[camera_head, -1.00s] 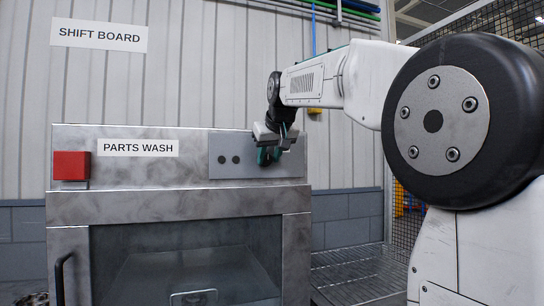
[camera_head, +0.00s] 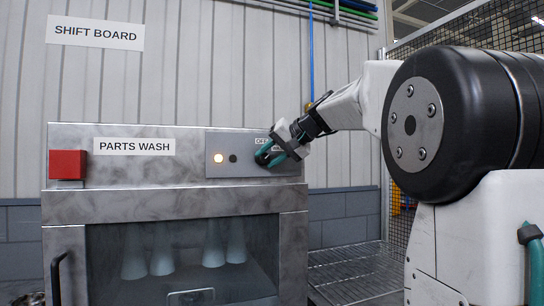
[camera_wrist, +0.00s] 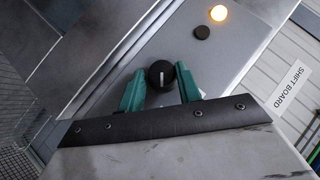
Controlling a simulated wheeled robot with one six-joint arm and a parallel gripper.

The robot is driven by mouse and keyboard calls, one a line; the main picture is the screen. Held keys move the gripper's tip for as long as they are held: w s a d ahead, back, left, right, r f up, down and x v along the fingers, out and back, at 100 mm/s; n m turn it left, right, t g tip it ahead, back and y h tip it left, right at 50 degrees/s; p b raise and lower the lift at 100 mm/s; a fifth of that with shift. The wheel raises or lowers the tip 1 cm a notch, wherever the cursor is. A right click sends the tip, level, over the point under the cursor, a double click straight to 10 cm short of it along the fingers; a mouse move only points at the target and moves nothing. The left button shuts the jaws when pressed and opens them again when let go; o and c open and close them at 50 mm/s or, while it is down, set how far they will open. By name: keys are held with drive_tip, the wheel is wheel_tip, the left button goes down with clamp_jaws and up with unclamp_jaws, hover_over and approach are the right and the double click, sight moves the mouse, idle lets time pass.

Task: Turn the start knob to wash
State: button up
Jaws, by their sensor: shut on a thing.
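The start knob (camera_wrist: 160,76) is round and black with a white pointer line. In the wrist view it sits between the two teal fingers of my gripper (camera_wrist: 159,83), which is shut on it. In the head view my gripper (camera_head: 266,157) is tilted against the right end of the grey control panel (camera_head: 220,171) and mostly hides the knob. An OFF label (camera_head: 262,141) shows just above the fingers, with another label partly covered beside it. On the panel a lamp (camera_head: 218,158) glows warm yellow, next to a dark round spot (camera_head: 233,158).
The parts washer (camera_head: 120,202) has a red block (camera_head: 68,164) at its left and a front window with several pale cones behind it. A door handle (camera_head: 57,278) is at lower left. A mesh fence (camera_head: 462,30) stands behind my arm at right.

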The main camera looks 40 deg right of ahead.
drive_tip(key=shift+r+m+t+y, duration=0.1)
drive_tip(key=shift+m+t+y, duration=0.35)
drive_tip(key=shift+y, duration=0.25)
drive_tip(key=o, duration=0.9)
drive_tip(key=v, duration=0.7)
drive_tip(key=shift+s+d, duration=0.2)
drive_tip(key=shift+s, duration=0.15)
